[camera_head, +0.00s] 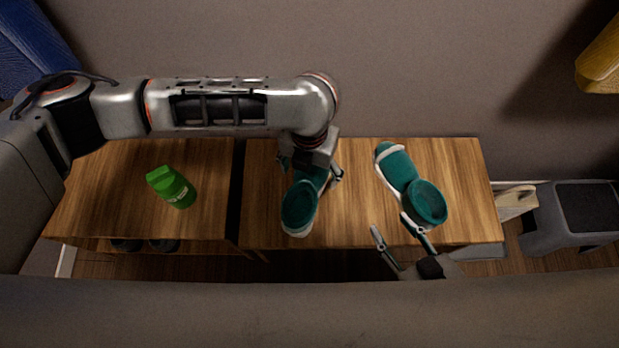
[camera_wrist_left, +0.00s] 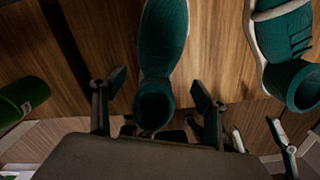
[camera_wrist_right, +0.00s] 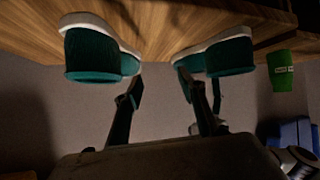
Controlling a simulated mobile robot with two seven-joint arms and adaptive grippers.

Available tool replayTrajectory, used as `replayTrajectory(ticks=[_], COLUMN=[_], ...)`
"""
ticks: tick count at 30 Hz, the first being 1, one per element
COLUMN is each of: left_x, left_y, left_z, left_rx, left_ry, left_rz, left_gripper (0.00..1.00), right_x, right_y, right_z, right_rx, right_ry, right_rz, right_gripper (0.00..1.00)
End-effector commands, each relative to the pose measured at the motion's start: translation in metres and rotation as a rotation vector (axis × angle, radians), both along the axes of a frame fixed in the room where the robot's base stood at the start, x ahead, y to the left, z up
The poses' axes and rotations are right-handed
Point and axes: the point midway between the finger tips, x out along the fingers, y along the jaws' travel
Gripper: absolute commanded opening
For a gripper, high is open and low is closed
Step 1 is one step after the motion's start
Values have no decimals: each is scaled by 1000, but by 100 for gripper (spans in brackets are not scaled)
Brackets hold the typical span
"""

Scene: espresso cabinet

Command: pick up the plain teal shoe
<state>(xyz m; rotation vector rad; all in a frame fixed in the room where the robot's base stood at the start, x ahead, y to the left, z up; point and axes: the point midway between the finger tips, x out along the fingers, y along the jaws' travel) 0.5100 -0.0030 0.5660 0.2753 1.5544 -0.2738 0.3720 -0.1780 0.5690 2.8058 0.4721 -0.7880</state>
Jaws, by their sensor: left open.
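The plain teal shoe (camera_head: 300,206) with a white sole lies on the wooden bench top (camera_head: 350,218), its opening toward the front. It also shows in the left wrist view (camera_wrist_left: 163,45) and in the right wrist view (camera_wrist_right: 228,57). My left gripper (camera_head: 311,170) is open over this shoe; in the left wrist view, its fingers show on either side of it. I cannot tell whether they touch it. A second teal shoe (camera_head: 398,170) with white trim lies to the right. My right gripper (camera_head: 392,225) is open and empty at the bench's front edge, near the second shoe.
A green container (camera_head: 172,187) is on the left bench (camera_head: 110,190), beyond a narrow gap. Dark items (camera_head: 160,244) are below that bench. A grey box-like object (camera_head: 575,215) stands at the far right. A wall rises behind the benches.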

Motion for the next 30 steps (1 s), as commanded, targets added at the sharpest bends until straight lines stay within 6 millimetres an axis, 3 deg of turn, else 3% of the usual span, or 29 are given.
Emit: replayTrajectory(ticks=[8, 17, 21, 23, 30], left_x=[1, 6, 6, 6, 6], left_y=[4, 4, 4, 4, 4], left_z=[-46, -44, -44, -45, -44], left_rx=[-1, -1, -1, -1, -1], left_ry=[12, -4, -3, -3, -2], left_rz=[0, 1, 1, 1, 1], left_gripper=[72, 72, 36, 23, 23], right_x=[4, 10, 10, 10, 9], right_y=[18, 21, 21, 21, 21], right_z=[4, 15, 15, 14, 13], right_rx=[73, 91, 91, 91, 89], right_ry=[-14, -38, -35, -35, -33], right_rz=[-8, -12, -12, -12, -11], right_gripper=[40, 40, 40, 40, 40])
